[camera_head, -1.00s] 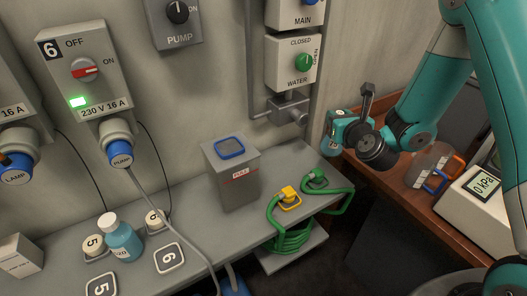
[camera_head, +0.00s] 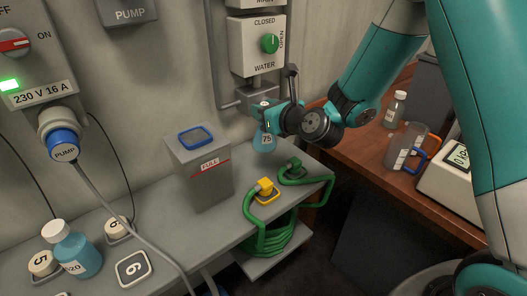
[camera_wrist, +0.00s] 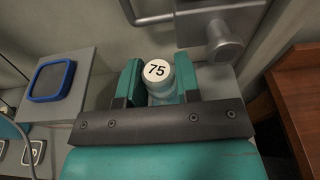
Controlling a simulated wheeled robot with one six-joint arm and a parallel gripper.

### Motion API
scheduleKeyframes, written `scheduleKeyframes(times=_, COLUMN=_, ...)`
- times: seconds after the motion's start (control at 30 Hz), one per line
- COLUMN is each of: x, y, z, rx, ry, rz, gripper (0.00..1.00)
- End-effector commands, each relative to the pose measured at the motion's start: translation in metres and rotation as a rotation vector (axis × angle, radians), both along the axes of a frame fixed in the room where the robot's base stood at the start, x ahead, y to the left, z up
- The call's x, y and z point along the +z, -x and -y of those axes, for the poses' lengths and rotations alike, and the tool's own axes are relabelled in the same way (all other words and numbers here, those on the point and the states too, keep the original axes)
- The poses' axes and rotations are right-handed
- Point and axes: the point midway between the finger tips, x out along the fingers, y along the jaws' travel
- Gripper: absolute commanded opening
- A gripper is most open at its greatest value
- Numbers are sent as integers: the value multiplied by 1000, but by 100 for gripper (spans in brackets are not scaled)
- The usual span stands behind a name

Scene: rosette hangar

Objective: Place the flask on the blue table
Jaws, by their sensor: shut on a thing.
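My gripper (camera_head: 268,112) is shut on a small flask (camera_head: 266,141) with pale blue contents and a "75" label. It holds the flask over the right end of the grey bench, near the wall and the water valve. In the wrist view the two teal fingers of my gripper (camera_wrist: 159,86) stand on either side of the flask's white cap marked 75 (camera_wrist: 157,70). The flask's lower part is hidden there. I cannot tell how far its base is above the bench. I see no blue table in these views.
The grey bench (camera_head: 180,228) carries a grey box marked FULL (camera_head: 200,170), green hose with yellow and green connectors (camera_head: 264,190), and a blue bottle (camera_head: 77,253). A brown table (camera_head: 355,155) at right holds beakers (camera_head: 405,147), a small bottle (camera_head: 395,110) and a meter (camera_head: 450,180).

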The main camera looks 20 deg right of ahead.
Motion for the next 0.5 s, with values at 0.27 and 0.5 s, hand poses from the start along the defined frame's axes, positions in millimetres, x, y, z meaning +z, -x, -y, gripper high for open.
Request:
scheduleKeyframes(times=0.27, x=-53, y=-1, z=1, rx=-2, ry=-2, rz=3, gripper=0)
scheduleKeyframes(times=0.5, x=-86, y=0, z=1, rx=-2, ry=-2, rz=0, gripper=0)
